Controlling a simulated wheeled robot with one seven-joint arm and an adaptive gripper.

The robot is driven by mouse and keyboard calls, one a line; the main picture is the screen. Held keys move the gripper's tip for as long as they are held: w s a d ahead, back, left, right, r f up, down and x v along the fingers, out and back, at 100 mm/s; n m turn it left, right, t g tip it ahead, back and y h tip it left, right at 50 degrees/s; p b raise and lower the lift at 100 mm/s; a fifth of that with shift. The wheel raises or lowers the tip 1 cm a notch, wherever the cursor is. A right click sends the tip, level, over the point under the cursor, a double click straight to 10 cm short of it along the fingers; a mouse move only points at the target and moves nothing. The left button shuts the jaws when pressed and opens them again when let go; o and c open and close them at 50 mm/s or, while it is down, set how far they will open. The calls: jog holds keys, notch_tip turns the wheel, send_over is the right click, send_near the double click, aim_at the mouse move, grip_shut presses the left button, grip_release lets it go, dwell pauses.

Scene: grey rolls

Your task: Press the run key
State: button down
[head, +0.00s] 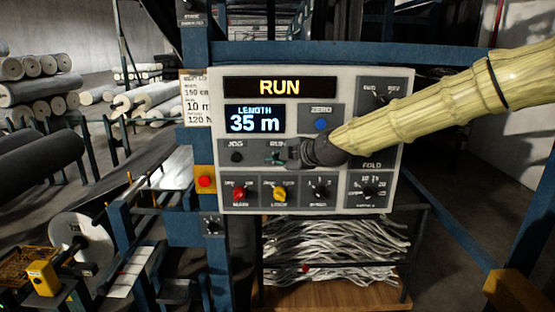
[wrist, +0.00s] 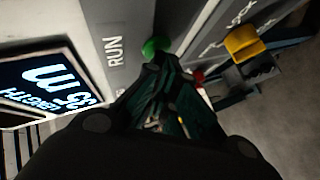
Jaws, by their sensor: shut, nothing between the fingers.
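The control panel (head: 232,175) is a pale grey box with an upper display (head: 279,86) lit with "RUN" in amber. A blue screen (head: 254,119) reads "LENGTH 35 m". The run key is a green round button in the wrist view (wrist: 154,46), beside its "RUN" label (wrist: 115,51). In the head view my gripper mostly covers the key. My gripper (head: 281,156) is shut and empty, its tips at the run key. In the wrist view the closed fingertips (wrist: 163,58) overlap the key's lower edge; I cannot tell whether they press it.
A blue button (head: 321,124) sits above right under "ZERO", and a dark jog key (head: 237,157) to the left. Red (head: 239,194) and yellow (head: 279,194) knobs are below. A red stop button (head: 205,182) is on the panel's left. Grey rolls (head: 40,90) lie far left.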

jog(key=shift+s, duration=0.1)
dwell(0.6)
jog(key=shift+s+b, duration=0.35)
jog(key=shift+s, duration=0.3)
jog(key=s+b, duration=0.1)
jog(key=s, duration=0.4)
dwell(0.4)
dwell(0.4)
